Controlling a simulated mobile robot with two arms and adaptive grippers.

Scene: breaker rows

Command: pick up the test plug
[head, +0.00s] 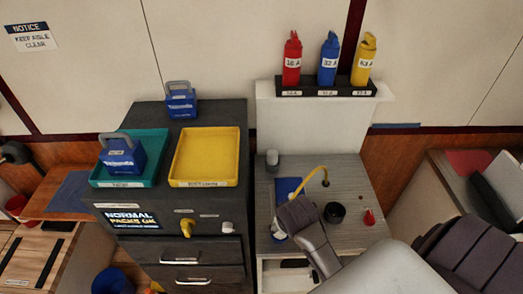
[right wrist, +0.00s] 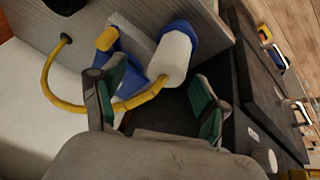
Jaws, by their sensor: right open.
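The test plug appears to be the white body with a blue collar (right wrist: 174,57) in the right wrist view, with a yellow cable (right wrist: 128,104) running from its near end. My right gripper (right wrist: 160,96) is open. Its two green-padded fingers stand either side of the cable end, and the white body lies just beyond the fingertips, not gripped. In the head view my right arm comes in from the lower right over the grey bench (head: 345,165) and hides most of the plug; the yellow cable (head: 316,174) shows beside it. My left gripper is in neither view.
Red (head: 292,60), blue (head: 328,60) and yellow (head: 364,60) units stand on the shelf behind. A dark cabinet with a teal tray (head: 150,174) and yellow tray (head: 205,157) stands left.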

